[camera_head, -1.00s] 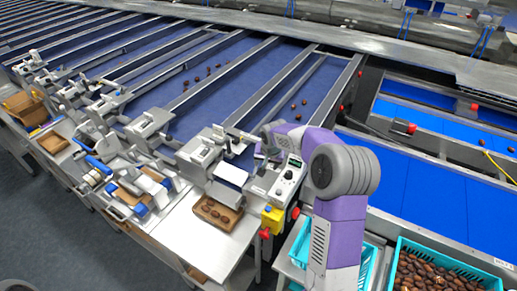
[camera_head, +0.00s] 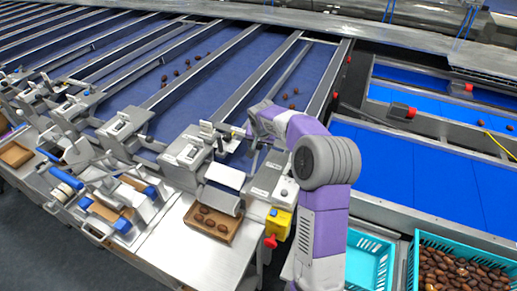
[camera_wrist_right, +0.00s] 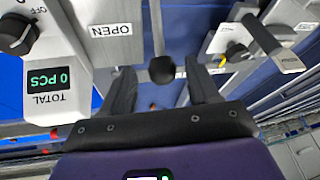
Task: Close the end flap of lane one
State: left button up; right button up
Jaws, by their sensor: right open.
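The rightmost near lane (camera_head: 300,88) is a blue belt between metal rails, with several dates on it. My right gripper (camera_head: 243,132) reaches over its near end, partly hidden by my purple arm. In the right wrist view the two dark fingers are open (camera_wrist_right: 162,85), and a round black knob (camera_wrist_right: 161,69) shows between their tips, with no visible grip on it. I cannot clearly make out the flap itself. My left gripper is not in view.
A control box (camera_head: 268,180) with a yellow part (camera_head: 279,223) stands beside the lane end. A counter reads 0 PCS (camera_wrist_right: 60,80). A tray of dates (camera_head: 191,219) lies below. Turquoise crates (camera_head: 415,255) are right. A grey scale-like unit (camera_head: 187,152) stands left.

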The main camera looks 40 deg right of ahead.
jog(key=shift+x, duration=2.25)
jog(key=shift+w, duration=0.15)
grip_shut()
